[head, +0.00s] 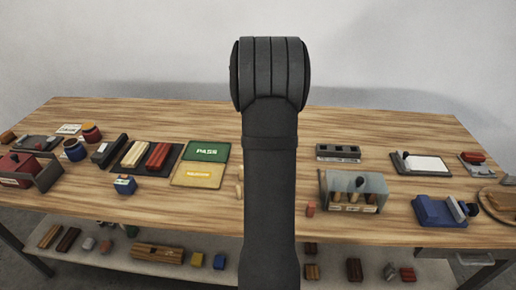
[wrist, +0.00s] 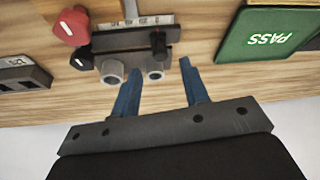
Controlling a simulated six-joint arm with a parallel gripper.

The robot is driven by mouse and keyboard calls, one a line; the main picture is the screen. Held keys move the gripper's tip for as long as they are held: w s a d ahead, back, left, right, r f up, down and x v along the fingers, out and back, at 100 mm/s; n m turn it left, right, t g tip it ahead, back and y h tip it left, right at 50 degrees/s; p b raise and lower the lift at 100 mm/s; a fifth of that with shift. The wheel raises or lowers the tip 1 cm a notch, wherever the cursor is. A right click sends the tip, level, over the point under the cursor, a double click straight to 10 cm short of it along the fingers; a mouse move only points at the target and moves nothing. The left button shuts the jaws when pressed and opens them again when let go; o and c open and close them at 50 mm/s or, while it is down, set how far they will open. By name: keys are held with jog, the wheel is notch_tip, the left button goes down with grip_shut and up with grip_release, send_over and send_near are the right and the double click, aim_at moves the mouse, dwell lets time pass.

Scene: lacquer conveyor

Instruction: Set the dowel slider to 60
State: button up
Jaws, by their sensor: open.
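The slider unit (wrist: 120,39) shows in the wrist view as a dark bar with a pale numbered scale strip (wrist: 158,19) along its far side. A black upright peg (wrist: 159,44), which looks like the slider's dowel, stands near the bar's right end. The exact scale reading is too small to tell. My gripper (wrist: 160,67) is open, its two blue fingers spread and empty. The peg lies just beyond the gap between the fingertips; I cannot tell whether anything touches. In the head view my arm hides the gripper and the slider unit.
A red knob (wrist: 70,26) and a black knob (wrist: 81,59) sit left of the bar in the wrist view. Two grey round posts stand at the bar's near side. The green PASS plate (head: 206,151) and a slotted grey block (head: 338,152) flank my arm.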

jog(key=shift+x, duration=2.05)
grip_shut()
jog(key=shift+d, duration=0.1)
